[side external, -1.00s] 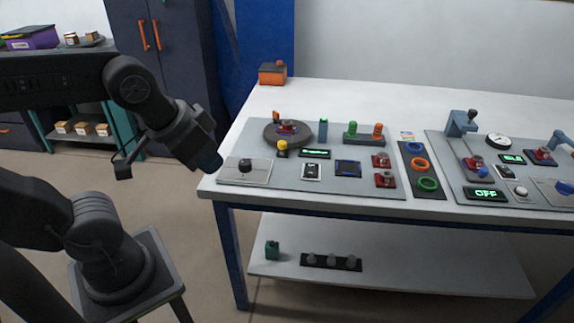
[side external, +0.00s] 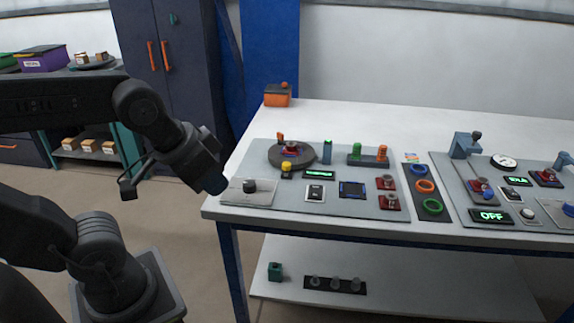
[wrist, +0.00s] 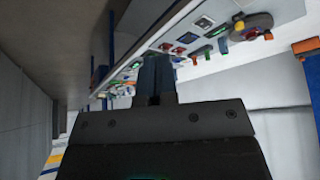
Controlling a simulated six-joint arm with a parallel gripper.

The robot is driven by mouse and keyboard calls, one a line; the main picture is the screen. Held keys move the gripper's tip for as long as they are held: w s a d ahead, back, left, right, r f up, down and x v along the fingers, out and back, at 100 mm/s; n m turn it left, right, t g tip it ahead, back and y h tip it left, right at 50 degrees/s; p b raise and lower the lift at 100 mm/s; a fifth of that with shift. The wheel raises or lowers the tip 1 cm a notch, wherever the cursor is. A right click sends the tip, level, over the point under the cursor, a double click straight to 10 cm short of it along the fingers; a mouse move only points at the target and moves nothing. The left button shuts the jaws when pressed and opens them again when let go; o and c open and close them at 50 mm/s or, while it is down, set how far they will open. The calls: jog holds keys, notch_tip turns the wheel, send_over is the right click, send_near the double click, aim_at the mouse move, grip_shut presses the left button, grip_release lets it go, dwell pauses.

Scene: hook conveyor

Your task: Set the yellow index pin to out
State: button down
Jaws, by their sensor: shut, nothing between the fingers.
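The yellow index pin (side external: 286,166) is a small yellow knob on a dark base, at the front edge of the round dark turntable (side external: 293,155) on the left grey panel. Whether it is in or out is too small to tell. It also shows near the top right of the wrist view (wrist: 240,26). My gripper (side external: 216,184) is left of the panel, near the table's left front corner, well apart from the pin. In the wrist view its two blue fingers (wrist: 155,82) are together and empty.
A plate with a black knob (side external: 249,186) lies nearest my gripper. A teal post (side external: 327,152) stands right of the turntable. An orange box (side external: 277,96) is at the back left. The white table behind the panels is clear.

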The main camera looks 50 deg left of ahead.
jog(key=c, duration=1.8)
grip_release()
jog(key=shift+o, duration=0.6)
jog(key=shift+w+r, duration=0.1)
jog(key=shift+w, duration=0.05)
jog(key=o, duration=0.6)
jog(key=shift+m+g, duration=0.5)
jog(key=shift+m, duration=0.3)
jog(key=w+a, duration=0.1)
jog(key=w, duration=0.2)
jog(key=w+a+r, duration=0.1)
jog(key=w, duration=0.2)
jog(key=w+a+r, duration=0.1)
jog(key=w, duration=0.2)
jog(key=shift+w+a, duration=0.1)
jog(key=shift+a, duration=0.25)
jog(key=m+h, duration=0.2)
jog(key=m, duration=0.2)
send_over(286, 164)
jog(key=s+a, duration=0.3)
jog(key=s, duration=0.1)
notch_tip(286, 164, down, 13)
jog(key=shift+g, duration=0.4)
jog(key=x, duration=1.3)
jog(key=shift+d+f, duration=0.25)
jog(key=shift+d, duration=0.1)
jog(key=shift+c, duration=0.5)
